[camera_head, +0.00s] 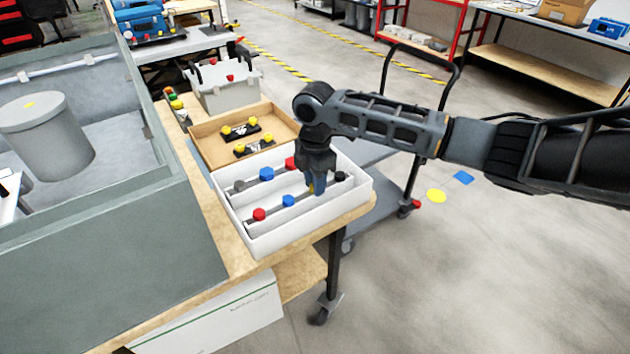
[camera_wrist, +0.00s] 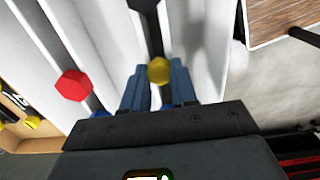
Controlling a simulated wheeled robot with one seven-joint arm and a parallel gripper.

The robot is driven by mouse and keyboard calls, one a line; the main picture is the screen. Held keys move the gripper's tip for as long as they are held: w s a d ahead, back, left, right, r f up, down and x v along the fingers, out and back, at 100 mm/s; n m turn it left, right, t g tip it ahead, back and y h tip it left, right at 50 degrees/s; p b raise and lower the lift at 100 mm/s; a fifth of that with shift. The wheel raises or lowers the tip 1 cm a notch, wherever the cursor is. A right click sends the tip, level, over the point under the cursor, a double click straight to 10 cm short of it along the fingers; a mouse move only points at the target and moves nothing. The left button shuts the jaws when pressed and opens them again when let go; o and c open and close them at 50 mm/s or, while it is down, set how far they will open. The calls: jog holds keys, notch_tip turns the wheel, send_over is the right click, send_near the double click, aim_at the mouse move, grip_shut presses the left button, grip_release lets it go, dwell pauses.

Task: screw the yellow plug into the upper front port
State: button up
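The yellow plug (camera_wrist: 159,70) sits in the white tray, between the two blue fingertips of my gripper (camera_wrist: 160,84) in the wrist view. The fingers lie close along both its sides; whether they press on it I cannot tell. In the head view my gripper (camera_head: 318,184) points down into the right part of the white tray (camera_head: 262,246), and only a sliver of the yellow plug (camera_head: 311,189) shows. I cannot make out the upper front port in either view.
Red (camera_head: 259,214), blue (camera_head: 288,201) and black (camera_head: 340,176) plugs share the tray. Behind it is a brown tray (camera_head: 205,147) with yellow-knobbed parts, then a grey box (camera_head: 226,92). A large grey open housing (camera_head: 110,270) stands left. Floor right of the cart is mostly clear.

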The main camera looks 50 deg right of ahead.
grip_shut()
jog(key=shift+r, duration=0.1)
notch_tip(320, 180, up, 5)
jog(key=p, duration=0.4)
jog(key=shift+f, duration=0.2)
jog(key=shift+r, duration=1.1)
